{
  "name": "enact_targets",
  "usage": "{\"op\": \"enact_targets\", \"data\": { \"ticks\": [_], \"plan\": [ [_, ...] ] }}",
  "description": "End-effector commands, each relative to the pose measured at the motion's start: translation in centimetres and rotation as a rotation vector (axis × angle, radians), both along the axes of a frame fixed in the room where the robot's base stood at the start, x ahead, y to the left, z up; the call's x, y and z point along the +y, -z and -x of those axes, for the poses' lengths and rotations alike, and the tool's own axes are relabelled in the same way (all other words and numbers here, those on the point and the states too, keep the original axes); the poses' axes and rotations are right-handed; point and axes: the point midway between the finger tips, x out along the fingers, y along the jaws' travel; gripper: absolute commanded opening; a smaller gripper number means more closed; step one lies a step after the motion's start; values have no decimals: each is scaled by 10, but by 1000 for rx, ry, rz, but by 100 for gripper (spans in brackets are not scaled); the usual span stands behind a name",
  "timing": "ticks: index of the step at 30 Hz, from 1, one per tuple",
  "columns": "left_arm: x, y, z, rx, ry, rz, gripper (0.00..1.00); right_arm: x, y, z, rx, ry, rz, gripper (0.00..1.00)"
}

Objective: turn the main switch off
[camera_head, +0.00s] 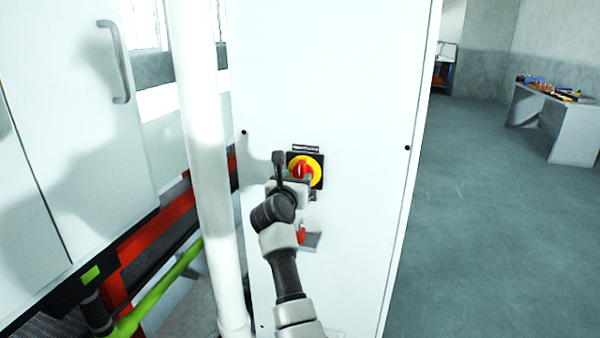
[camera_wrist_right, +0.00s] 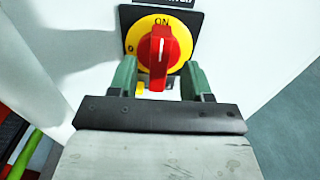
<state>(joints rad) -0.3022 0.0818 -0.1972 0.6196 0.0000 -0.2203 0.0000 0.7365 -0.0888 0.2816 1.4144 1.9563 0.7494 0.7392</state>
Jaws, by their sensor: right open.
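The main switch (camera_head: 305,170) is a red knob on a yellow disc with a black square backing, on the front of a white cabinet. In the right wrist view its red handle (camera_wrist_right: 158,58) stands upright, with its white line pointing to ON at the top. An O mark shows at the left of the disc. My right gripper (camera_head: 297,182) is in front of the switch. In the right wrist view its two green fingers (camera_wrist_right: 158,80) are apart, one on each side of the handle's lower end; I cannot tell if they touch it. My left gripper is not in view.
The white cabinet (camera_head: 370,130) fills the middle. A white vertical pipe (camera_head: 200,150) stands left of it. Further left are a white door with a handle (camera_head: 122,62) and a green bar (camera_head: 160,290). Open floor (camera_head: 480,220) and a table (camera_head: 578,135) are at right.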

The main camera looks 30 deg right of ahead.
Motion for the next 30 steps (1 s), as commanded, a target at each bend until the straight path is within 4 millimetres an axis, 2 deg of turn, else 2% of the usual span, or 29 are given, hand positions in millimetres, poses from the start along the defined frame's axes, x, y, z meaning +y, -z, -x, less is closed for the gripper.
{"op": "enact_targets", "data": {
  "ticks": [1, 6, 19, 28, 30],
  "plan": [
    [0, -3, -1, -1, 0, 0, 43, -8, -1, -6, 2, 2, 2, 49],
    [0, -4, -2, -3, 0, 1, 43, -21, 0, -18, 2, 1, 3, 49],
    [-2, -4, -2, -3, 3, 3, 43, -27, 1, -23, 2, 0, 1, 47],
    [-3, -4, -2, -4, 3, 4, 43, -27, 1, -23, 2, 0, 1, 1],
    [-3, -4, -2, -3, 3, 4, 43, -27, 1, -23, 2, 0, 2, 0]
  ]
}}
